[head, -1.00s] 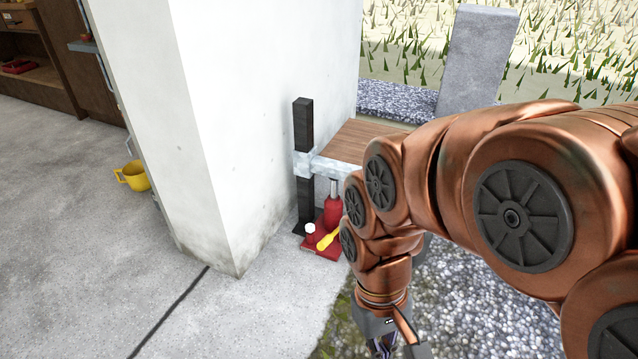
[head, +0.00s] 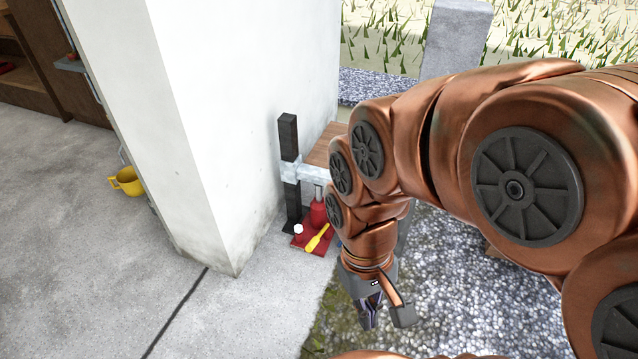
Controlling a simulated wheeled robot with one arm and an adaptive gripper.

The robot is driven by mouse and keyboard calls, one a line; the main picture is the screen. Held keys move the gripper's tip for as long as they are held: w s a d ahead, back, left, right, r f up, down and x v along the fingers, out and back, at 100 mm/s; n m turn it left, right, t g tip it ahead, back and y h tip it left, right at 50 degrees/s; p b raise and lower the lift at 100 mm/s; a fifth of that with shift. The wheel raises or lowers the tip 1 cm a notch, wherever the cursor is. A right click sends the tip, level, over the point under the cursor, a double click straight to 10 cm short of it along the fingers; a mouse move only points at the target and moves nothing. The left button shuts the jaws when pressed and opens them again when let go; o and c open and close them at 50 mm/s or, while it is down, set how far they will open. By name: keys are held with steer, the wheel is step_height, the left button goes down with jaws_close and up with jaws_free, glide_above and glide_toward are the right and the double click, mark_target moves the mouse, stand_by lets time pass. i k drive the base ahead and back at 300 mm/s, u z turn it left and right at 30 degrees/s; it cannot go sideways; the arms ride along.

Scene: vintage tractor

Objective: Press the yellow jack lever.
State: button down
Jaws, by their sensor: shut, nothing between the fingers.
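The yellow jack lever (head: 318,238) sticks out from a red bottle jack (head: 318,212) with a red base plate, on the ground beside the white pillar. My arm covers the area just right of the jack.
The white pillar (head: 205,120) stands left of the jack. A black post (head: 289,170) and a wooden shelf (head: 325,147) are behind and above the jack. The concrete floor (head: 235,310) in front is clear.

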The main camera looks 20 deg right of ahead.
mark_target(310, 246)
steer(key=u, duration=0.15)
steer(key=k, duration=0.45)
steer(key=u, duration=0.6)
steer(key=k, duration=0.9)
steer(key=z, duration=0.1)
steer(key=i, duration=0.45)
steer(key=z, duration=0.6)
steer(key=i, duration=1.55)
steer(key=u, duration=0.9)
